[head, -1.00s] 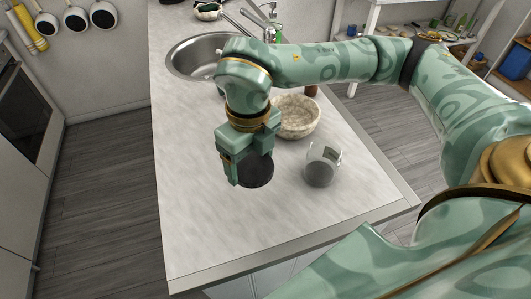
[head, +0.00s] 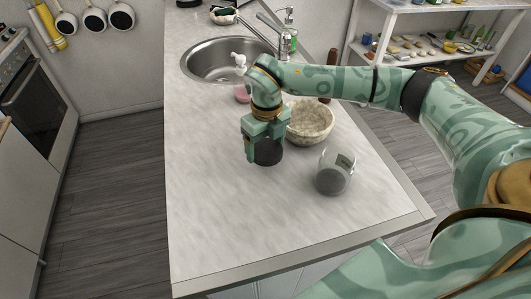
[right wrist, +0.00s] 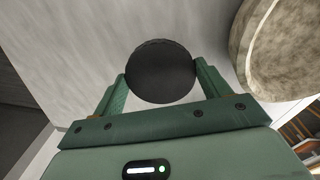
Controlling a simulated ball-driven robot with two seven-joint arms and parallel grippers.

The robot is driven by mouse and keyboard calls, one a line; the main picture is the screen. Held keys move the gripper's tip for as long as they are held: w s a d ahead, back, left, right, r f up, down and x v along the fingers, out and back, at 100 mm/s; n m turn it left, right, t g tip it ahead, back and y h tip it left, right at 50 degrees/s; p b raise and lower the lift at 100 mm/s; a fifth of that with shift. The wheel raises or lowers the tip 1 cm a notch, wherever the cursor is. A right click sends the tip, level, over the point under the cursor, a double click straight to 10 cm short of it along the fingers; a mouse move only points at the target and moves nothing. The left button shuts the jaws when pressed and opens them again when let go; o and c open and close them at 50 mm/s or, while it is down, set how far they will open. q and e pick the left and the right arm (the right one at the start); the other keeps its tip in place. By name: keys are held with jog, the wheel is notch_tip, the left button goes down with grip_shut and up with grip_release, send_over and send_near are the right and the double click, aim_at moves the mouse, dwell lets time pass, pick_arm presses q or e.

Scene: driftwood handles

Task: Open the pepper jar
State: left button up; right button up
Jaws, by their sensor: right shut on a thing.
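The pepper jar (head: 334,175) is a clear glass jar with dark contents and a small label, standing on the light countertop right of my right gripper in the head view. No lid shows on it. My right gripper (head: 266,148) is shut on a round black lid (head: 269,153), over the counter and apart from the jar. In the right wrist view the lid (right wrist: 160,71) sits between the two green fingers (right wrist: 160,82). Whether the lid touches the counter I cannot tell. My left gripper is not in view.
A speckled stone bowl (head: 309,122) stands just behind the lid and jar; it is close to the gripper in the right wrist view (right wrist: 278,50). A sink (head: 212,62) is farther back. The countertop's front and left (head: 225,220) are clear.

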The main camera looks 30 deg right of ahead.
aim_at(266, 147)
jog(key=shift+w+d+f, duration=0.1)
jog(key=shift+w+f, duration=0.05)
jog(key=shift+f, duration=0.2)
notch_tip(266, 147, down, 3)
jog(key=shift+f+b, duration=0.1)
jog(key=shift+b, duration=0.2)
jog(key=o, duration=1.1)
notch_tip(266, 147, up, 12)
jog(key=shift+w+d+r+p, duration=0.1)
jog(key=shift+d+r+p, duration=0.05)
jog(key=shift+p, duration=0.7)
